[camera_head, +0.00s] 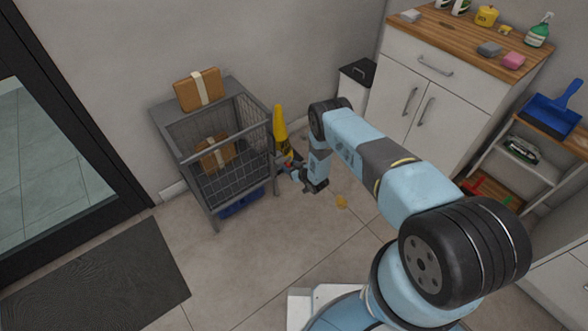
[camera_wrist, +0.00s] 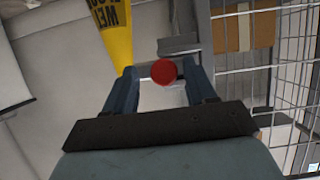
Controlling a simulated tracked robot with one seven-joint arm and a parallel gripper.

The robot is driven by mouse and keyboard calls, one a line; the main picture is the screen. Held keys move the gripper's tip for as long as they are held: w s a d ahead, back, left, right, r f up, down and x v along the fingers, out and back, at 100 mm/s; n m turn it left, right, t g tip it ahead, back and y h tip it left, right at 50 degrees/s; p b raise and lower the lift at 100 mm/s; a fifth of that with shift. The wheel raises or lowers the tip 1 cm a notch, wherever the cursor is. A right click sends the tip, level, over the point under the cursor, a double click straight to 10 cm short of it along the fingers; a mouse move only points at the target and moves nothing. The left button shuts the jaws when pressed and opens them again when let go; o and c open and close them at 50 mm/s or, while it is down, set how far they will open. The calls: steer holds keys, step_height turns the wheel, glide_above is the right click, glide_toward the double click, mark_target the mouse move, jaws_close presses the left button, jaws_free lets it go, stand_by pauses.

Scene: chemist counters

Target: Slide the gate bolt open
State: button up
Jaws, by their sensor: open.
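The bolt's round red knob (camera_wrist: 163,72) shows in the wrist view, between or just beyond my fingertips. A small metal part lies behind it, mostly hidden. My gripper (camera_wrist: 161,82) is open, with one dark blue finger on each side of the knob; I cannot tell whether either touches it. In the head view my gripper (camera_head: 285,168) is at the right side of the wire cage (camera_head: 238,188), and the bolt is too small to make out. The cage holds a brown parcel (camera_head: 215,153).
Another parcel (camera_head: 198,90) lies on the cage top. A yellow wet-floor sign (camera_head: 279,124) stands close behind my gripper. A blue item (camera_head: 240,202) is under the cage. White cabinets (camera_head: 440,88) and a shelf unit stand right. The floor in front of the cage is clear.

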steer(key=v, duration=1.3)
steer(key=shift+s+d, duration=0.25)
